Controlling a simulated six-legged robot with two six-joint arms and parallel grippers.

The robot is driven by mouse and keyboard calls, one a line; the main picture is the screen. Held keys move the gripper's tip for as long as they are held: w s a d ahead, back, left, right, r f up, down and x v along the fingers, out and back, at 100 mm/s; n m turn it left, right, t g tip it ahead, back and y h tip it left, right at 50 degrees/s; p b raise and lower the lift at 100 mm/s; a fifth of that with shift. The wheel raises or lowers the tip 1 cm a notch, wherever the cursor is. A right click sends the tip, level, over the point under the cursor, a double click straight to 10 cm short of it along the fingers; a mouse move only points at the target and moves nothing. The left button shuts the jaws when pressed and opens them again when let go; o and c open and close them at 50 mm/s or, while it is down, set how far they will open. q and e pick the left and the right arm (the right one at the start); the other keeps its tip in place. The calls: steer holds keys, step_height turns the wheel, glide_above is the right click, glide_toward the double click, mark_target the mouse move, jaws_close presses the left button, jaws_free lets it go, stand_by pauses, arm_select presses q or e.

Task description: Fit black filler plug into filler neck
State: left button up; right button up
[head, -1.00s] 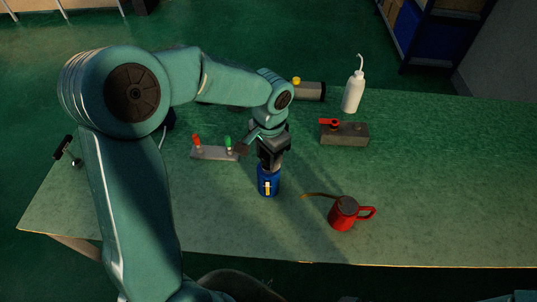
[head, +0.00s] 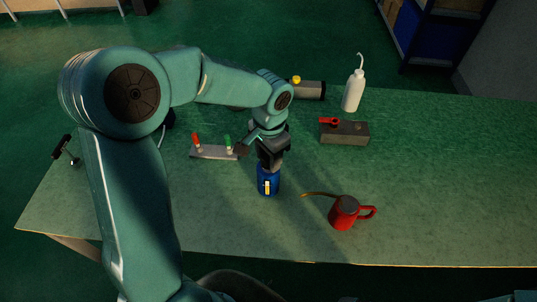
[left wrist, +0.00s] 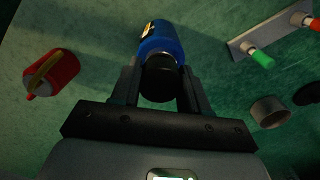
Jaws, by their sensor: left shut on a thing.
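My left gripper (head: 270,162) points down over an upright blue can (head: 268,183) with a yellow and white label, near the middle of the bench. In the left wrist view, its two fingers (left wrist: 161,92) are shut around a dark round piece, which looks like the black filler plug (left wrist: 160,84). The plug lines up with the top of the blue can (left wrist: 163,40) and meets it or nearly so. My right gripper is not in view.
A red oil can (head: 343,214) stands right of the blue can.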

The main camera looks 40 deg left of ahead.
arm_select(q)
steer(key=shift+f, duration=0.2)
steer(key=shift+r, duration=0.25)
steer(key=shift+r+p, duration=0.4)
steer(key=shift+r, duration=0.05)
steer(key=shift+r, duration=0.1)
steer(key=shift+f+b, duration=0.65)
steer(key=shift+f, duration=0.15)
stand_by(1.3)
steer(key=shift+r, duration=0.1)
steer(key=shift+r+p, duration=0.3)
steer(key=shift+p, duration=0.1)
steer(key=shift+r, duration=0.25)
